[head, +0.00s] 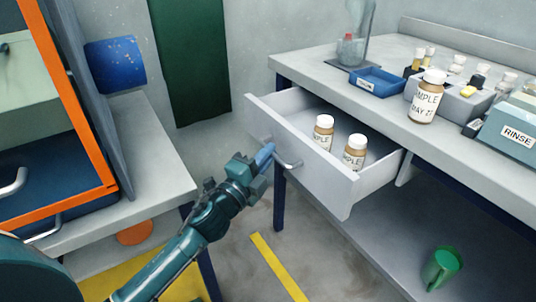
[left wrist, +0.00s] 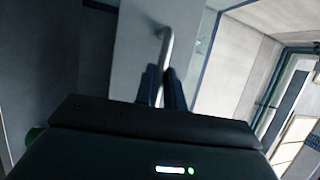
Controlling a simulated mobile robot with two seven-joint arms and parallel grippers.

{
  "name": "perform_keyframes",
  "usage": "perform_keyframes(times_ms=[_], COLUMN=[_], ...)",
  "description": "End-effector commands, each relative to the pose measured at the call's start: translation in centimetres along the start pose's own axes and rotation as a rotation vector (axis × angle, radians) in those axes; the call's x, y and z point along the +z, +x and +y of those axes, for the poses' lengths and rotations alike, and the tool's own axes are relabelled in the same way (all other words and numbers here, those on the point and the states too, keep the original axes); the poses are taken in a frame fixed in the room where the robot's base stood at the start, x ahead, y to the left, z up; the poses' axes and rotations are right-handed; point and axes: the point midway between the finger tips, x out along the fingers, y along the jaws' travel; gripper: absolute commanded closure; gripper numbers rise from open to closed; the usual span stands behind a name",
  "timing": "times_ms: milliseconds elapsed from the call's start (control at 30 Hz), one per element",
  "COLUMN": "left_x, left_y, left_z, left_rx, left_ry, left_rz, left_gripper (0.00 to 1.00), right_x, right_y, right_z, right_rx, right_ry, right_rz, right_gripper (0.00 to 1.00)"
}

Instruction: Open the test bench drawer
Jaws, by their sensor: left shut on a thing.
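The test bench drawer (head: 318,178) is pulled out from under the bench top, and its inside shows in the head view. Two brown sample bottles with white caps, one (head: 323,132) behind the other (head: 354,152), stand in it. A metal bar handle (head: 287,161) is on its front; the handle (left wrist: 166,45) also shows in the left wrist view. My left gripper (head: 268,157) is at the handle, its blue fingers shut on the bar; the fingers (left wrist: 162,88) meet the handle's near end in the wrist view. My right gripper is not in view.
The bench top (head: 395,125) holds a blue tray (head: 377,82), a large sample bottle (head: 427,97), several small bottles and a RINSE box (head: 515,137). A green cup (head: 441,268) lies on the lower shelf. An orange-framed cabinet (head: 60,130) stands on the left table.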

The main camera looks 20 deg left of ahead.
Motion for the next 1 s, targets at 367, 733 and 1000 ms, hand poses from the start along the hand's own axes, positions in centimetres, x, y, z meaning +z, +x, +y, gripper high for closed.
perform_keyframes(times_ms=[367,733,1000], left_x=[0.0,0.0,-0.3], left_y=[0.0,0.0,0.6], left_z=[0.0,0.0,-3.6], left_rx=[0.0,0.0,-0.004], left_ry=[0.0,0.0,0.004], left_rz=[0.0,0.0,0.004], left_gripper=[0.8,0.67,0.67], right_x=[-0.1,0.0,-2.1], right_y=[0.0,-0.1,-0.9], right_z=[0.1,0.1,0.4], right_rx=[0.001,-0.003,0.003], right_ry=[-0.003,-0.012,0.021], right_rz=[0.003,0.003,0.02], right_gripper=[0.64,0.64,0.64])
